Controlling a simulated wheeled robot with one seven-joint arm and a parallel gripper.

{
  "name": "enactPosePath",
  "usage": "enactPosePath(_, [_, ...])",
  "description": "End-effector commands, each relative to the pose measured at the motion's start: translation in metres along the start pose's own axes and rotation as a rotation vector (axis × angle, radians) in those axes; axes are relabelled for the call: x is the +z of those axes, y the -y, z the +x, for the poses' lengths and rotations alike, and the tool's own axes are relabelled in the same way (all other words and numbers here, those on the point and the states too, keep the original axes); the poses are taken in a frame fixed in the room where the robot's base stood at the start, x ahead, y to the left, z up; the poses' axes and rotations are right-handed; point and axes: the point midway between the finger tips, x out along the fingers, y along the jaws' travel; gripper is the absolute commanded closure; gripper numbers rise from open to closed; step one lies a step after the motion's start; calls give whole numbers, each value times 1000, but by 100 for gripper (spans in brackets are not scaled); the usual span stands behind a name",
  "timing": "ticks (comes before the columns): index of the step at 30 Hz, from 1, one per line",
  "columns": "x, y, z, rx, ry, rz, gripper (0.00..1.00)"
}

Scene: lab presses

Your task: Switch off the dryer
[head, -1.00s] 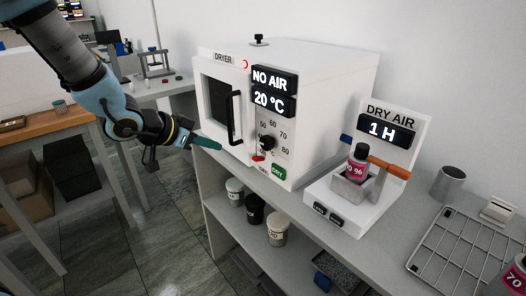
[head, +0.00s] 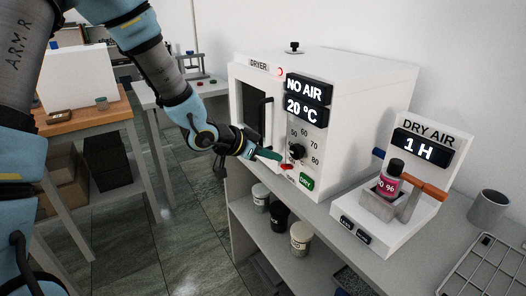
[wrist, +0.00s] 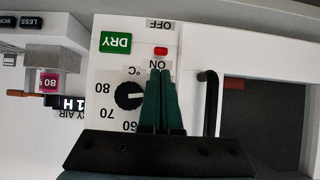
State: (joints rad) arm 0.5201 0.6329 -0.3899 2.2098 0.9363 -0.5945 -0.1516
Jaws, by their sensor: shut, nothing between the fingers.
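The white dryer (head: 350,90) stands on the bench with its door closed. Its displays read NO AIR and 20 °C. A small red switch (head: 288,167) sits low on its front panel; in the wrist view the red switch (wrist: 161,51) lies between the labels OFF and ON. My gripper (head: 279,157) is shut and empty, its green fingertips in front of the panel, close to the switch. In the wrist view the fingertips (wrist: 161,72) point at the ON label, just short of the switch. I cannot tell whether they touch the panel.
The black dial (head: 297,151) and green DRY button (head: 306,181) are beside the switch. The black door handle (wrist: 211,100) is close to the fingers. The dry air unit (head: 415,180) holds a bottle (head: 389,180) at the right. Jars stand on the shelf below.

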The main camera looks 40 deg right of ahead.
Motion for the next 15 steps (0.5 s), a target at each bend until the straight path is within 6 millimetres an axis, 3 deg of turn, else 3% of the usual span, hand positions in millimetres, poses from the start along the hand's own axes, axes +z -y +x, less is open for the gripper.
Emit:
enactPosePath(6, [0,-1,27,1,1,0,100])
enactPosePath(15, [0,0,33,-1,0,1,100])
